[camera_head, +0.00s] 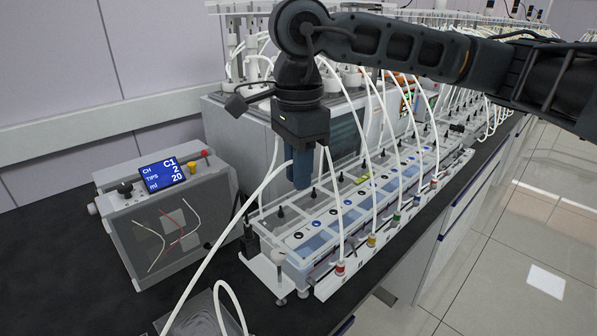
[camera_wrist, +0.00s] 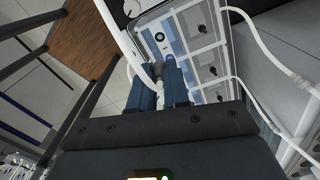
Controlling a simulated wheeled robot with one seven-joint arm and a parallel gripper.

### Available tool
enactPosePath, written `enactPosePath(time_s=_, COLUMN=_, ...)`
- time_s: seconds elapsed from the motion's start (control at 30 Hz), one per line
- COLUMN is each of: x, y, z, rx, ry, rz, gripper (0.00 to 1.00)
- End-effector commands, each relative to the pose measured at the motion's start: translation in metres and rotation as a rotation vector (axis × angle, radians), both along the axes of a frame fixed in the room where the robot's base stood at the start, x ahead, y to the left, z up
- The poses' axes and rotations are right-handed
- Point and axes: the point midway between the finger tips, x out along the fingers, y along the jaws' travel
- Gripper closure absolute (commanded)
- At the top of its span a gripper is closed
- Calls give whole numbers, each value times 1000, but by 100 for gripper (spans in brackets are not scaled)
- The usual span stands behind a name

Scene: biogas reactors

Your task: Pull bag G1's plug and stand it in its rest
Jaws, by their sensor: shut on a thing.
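My gripper (camera_head: 300,182) points down above the near part of a long clear-topped unit (camera_head: 350,205) with blue-tinted compartments. In the wrist view its two blue fingers (camera_wrist: 160,85) are shut on a grey plug (camera_wrist: 158,72) at the end of a white tube. The plug's lower end is hard to make out, so I cannot tell whether it is seated or free. No label naming G1 is readable. Along the unit's front strip stand tube ends with coloured collars: red (camera_head: 340,268), yellow (camera_head: 372,241), green (camera_head: 396,219) and more further back. I cannot pick out an empty rest.
A grey box with a blue display (camera_head: 163,173) stands to the left on the dark bench (camera_head: 80,290). White tubes arch over the unit and close beside my gripper. A glass-fronted cabinet (camera_head: 232,125) is behind. The floor (camera_head: 500,270) at right is clear.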

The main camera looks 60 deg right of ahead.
Motion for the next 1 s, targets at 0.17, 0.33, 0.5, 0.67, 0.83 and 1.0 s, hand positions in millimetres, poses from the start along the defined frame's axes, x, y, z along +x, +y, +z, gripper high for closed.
enactPosePath(time_s=0.17, x=0, y=0, z=5, rx=1, ry=-1, rz=0, gripper=100)
enactPosePath(time_s=0.33, x=0, y=0, z=10, rx=0, ry=0, rz=0, gripper=100)
enactPosePath(time_s=0.5, x=0, y=0, z=14, rx=0, ry=0, rz=0, gripper=100)
enactPosePath(time_s=0.67, x=0, y=0, z=18, rx=0, ry=0, rz=0, gripper=100)
enactPosePath(time_s=0.83, x=0, y=0, z=20, rx=1, ry=-1, rz=0, gripper=100)
enactPosePath(time_s=1.0, x=0, y=0, z=20, rx=1, ry=-1, rz=0, gripper=100)
